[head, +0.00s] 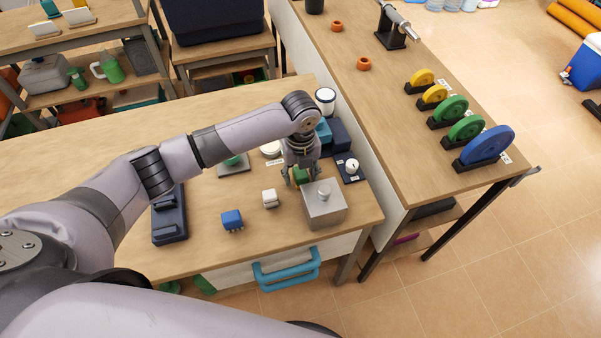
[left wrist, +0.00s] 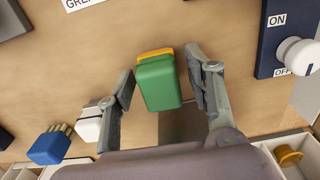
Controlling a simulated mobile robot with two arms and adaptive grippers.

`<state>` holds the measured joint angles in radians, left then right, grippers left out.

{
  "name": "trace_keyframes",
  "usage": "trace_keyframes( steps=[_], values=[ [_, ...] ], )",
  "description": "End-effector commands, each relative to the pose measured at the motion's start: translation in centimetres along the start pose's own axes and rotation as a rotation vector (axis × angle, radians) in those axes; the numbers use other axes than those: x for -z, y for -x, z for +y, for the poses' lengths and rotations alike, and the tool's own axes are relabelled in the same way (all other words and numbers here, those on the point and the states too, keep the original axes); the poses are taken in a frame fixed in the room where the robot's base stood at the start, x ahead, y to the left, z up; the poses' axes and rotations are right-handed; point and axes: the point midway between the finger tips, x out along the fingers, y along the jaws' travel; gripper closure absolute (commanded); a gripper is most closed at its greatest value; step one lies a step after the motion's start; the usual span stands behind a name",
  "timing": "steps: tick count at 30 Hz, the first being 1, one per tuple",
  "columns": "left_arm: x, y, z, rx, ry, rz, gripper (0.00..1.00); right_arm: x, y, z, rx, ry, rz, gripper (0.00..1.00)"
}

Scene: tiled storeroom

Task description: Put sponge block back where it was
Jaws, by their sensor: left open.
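The sponge block, green with a yellow layer, shows between my left fingers in the left wrist view (left wrist: 158,82). In the head view a green part of it (head: 301,174) shows behind the grey metal box, partly hidden by my gripper. My left gripper (head: 301,178) points down over the table. Its fingers are open, one on each side of the block (left wrist: 160,88), with narrow gaps seeming to show beside it. I cannot tell whether the block rests on the table. My right gripper is not in view.
The grey metal box with a knob (head: 324,208) stands close in front of my gripper. A white block (head: 270,198) and a blue block (head: 232,219) with prongs lie to its left. An ON/OFF switch panel (head: 350,168) lies to its right. The table's front left (head: 120,260) is bare.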

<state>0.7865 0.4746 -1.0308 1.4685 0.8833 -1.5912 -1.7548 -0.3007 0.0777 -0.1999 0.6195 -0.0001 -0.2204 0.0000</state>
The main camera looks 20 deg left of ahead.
Motion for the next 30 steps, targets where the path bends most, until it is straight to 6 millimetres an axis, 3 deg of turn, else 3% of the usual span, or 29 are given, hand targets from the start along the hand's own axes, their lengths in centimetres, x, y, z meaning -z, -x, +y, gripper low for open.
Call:
trace_keyframes(
  steps=[8,21,30],
  values=[
    [-0.1,0.7,0.0,0.001,0.000,-0.001,0.52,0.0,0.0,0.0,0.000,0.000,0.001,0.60],
    [-0.1,9.3,-0.1,0.003,-0.001,-0.002,0.52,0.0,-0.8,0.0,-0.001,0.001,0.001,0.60],
    [0.0,12.3,0.0,0.001,0.001,0.000,0.52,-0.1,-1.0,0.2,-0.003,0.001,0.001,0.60]
  ],
)
